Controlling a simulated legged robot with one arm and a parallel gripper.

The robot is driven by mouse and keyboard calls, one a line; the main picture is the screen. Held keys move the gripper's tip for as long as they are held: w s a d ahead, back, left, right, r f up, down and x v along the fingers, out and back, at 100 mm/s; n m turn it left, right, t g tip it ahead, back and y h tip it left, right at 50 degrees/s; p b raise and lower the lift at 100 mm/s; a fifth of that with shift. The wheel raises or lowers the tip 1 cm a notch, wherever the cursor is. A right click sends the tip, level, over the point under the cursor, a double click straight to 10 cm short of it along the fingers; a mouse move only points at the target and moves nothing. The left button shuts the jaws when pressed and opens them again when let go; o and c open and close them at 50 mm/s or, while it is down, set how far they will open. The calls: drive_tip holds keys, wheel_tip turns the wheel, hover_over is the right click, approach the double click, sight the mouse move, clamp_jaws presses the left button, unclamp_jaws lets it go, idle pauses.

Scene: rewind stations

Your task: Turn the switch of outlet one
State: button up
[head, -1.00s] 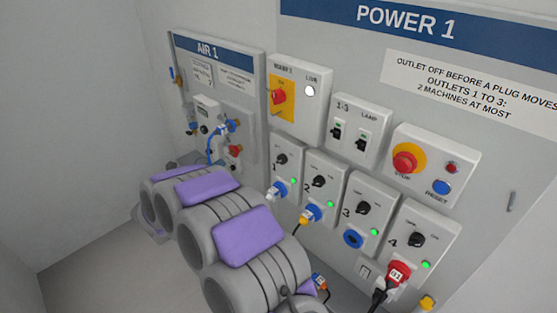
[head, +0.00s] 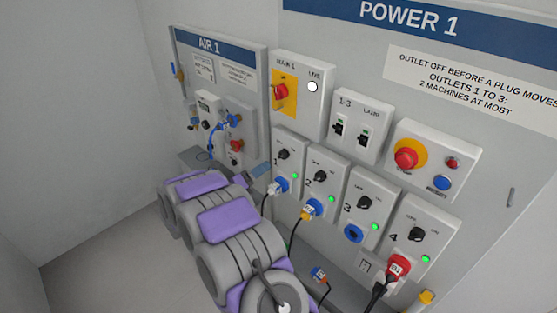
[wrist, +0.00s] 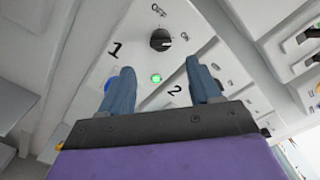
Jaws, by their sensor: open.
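Outlet one (head: 274,167) is a white box at the left end of the outlet row, marked 1. Its black rotary switch (head: 284,154) sits above a lit green lamp (head: 295,171) and a blue socket (head: 281,185) with a plug in it. In the wrist view the switch (wrist: 160,39) is near the top centre, just beyond my gripper (wrist: 163,82). The two blue-grey fingers are apart with nothing between them. The green lamp (wrist: 156,78) shows in the gap. The fingertips do not reach the switch in the picture.
Outlet two (head: 321,180) stands close to the right, with a plug in its socket. Outlet three (head: 367,208) has an empty blue socket; outlet four (head: 421,238) has a red plug. The main switch box (head: 298,66) is just above. A cable hangs below outlet one.

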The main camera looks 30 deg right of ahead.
sight(283, 155)
drive_tip(key=x, duration=0.9)
drive_tip(key=shift+d+b, duration=0.15)
drive_tip(key=shift+b, duration=0.25)
drive_tip(key=shift+c, duration=0.3)
drive_tip(key=c, duration=1)
drive_tip(key=shift+o, duration=0.2)
